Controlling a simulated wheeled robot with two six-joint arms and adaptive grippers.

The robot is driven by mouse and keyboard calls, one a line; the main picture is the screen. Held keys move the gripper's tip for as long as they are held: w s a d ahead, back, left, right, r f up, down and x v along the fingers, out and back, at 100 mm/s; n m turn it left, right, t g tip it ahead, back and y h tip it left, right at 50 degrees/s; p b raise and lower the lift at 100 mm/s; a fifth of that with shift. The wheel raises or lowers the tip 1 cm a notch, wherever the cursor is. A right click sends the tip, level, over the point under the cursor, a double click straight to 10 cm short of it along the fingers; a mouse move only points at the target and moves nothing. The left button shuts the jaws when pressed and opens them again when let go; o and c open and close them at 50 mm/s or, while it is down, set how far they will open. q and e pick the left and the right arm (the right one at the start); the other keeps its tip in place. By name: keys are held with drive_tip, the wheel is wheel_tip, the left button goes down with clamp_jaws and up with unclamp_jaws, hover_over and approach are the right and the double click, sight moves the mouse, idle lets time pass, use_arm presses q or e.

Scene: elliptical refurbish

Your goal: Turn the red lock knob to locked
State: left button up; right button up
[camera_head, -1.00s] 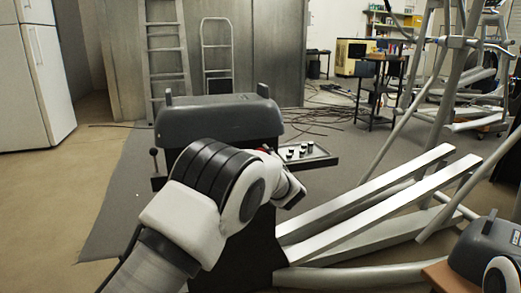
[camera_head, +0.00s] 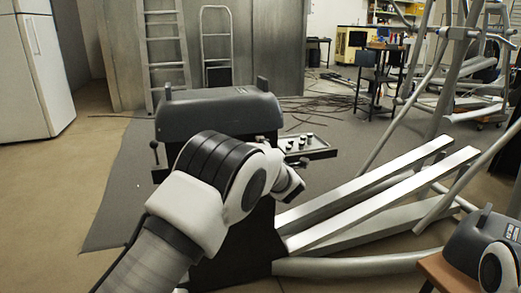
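The dark grey elliptical machine body (camera_head: 215,117) stands upright in the middle of the camera_head view. I cannot make out the red lock knob; my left arm covers part of the machine's front, where it may be hidden. My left arm reaches in from the bottom left, its wrist bent toward the machine. The dark end of this arm, at my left gripper (camera_head: 289,187), is just in front of the machine's dark column. Its fingers cannot be made out. My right gripper is not in view; only a bit of my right arm shows at the lower right.
A side tray (camera_head: 318,151) with several small knobs juts right from the machine. A black lever (camera_head: 154,147) is on its left. Long light rails (camera_head: 380,200) run out to the right. A grey unit (camera_head: 482,242) sits on a wooden surface at lower right. The left floor is clear.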

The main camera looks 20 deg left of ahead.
use_arm(q)
drive_tip(key=shift+n, duration=0.5)
drive_tip(key=o, duration=1.1)
drive_tip(key=shift+o, duration=0.2)
